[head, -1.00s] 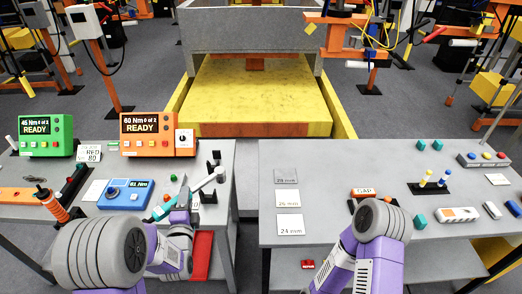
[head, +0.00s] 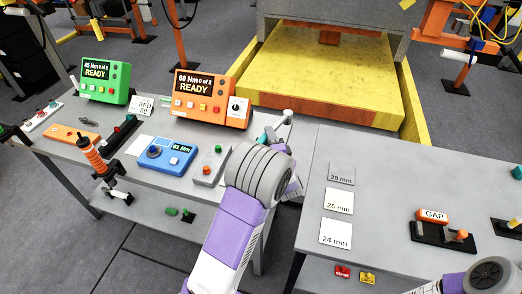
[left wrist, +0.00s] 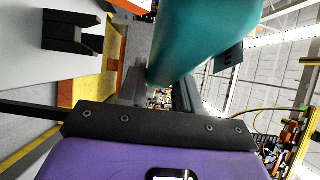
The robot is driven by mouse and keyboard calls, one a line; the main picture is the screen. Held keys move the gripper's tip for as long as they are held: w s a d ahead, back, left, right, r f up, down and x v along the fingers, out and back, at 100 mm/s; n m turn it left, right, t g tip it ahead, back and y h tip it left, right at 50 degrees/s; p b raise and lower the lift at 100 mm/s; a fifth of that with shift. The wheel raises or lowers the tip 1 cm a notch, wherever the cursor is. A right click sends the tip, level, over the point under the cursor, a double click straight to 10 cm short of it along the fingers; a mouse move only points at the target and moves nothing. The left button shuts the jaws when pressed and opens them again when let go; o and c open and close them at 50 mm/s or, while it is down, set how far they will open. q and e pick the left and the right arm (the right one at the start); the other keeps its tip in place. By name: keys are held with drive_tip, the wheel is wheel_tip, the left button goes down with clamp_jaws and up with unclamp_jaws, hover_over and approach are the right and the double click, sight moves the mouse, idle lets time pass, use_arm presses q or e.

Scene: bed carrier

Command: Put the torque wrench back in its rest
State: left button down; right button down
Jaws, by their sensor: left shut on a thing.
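My left gripper (head: 291,184) is at the right end of the left bench, mostly hidden behind my own wrist in the head view. It is shut on a thick teal cylinder (left wrist: 195,40), which looks like the torque wrench's handle, seen close up in the left wrist view. The rest of the wrench is mostly hidden. A black two-pronged block (left wrist: 72,38) on the grey surface in the left wrist view looks like part of the rest. The wrench appears apart from it. My right gripper is out of view; only part of that arm shows at the lower right.
The left bench holds an orange controller (head: 210,98), a green controller (head: 105,80), a blue meter (head: 167,155) and a grey button box (head: 211,166). A gap separates it from the right bench (head: 385,180), which carries size cards and a GAP tool (head: 433,216).

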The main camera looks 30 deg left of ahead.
use_arm(q)
drive_tip(key=a+f+n+g+y+b, duration=0.1)
drive_tip(key=f+g, duration=0.1)
drive_tip(key=s+a+f+n+g+y, duration=0.1)
drive_tip(key=a+f+n+g+y, duration=0.1)
drive_tip(key=shift+a+n+y+b, duration=0.25)
drive_tip(key=shift+n+y+b, duration=0.05)
drive_tip(key=shift+b, duration=0.05)
wheel_tip(320, 180, down, 3)
drive_tip(key=shift+d+f, duration=0.1)
drive_tip(key=shift+f, duration=0.55)
drive_tip(key=shift+f+b, duration=0.5)
drive_tip(key=shift+f, duration=0.6)
idle(1.1)
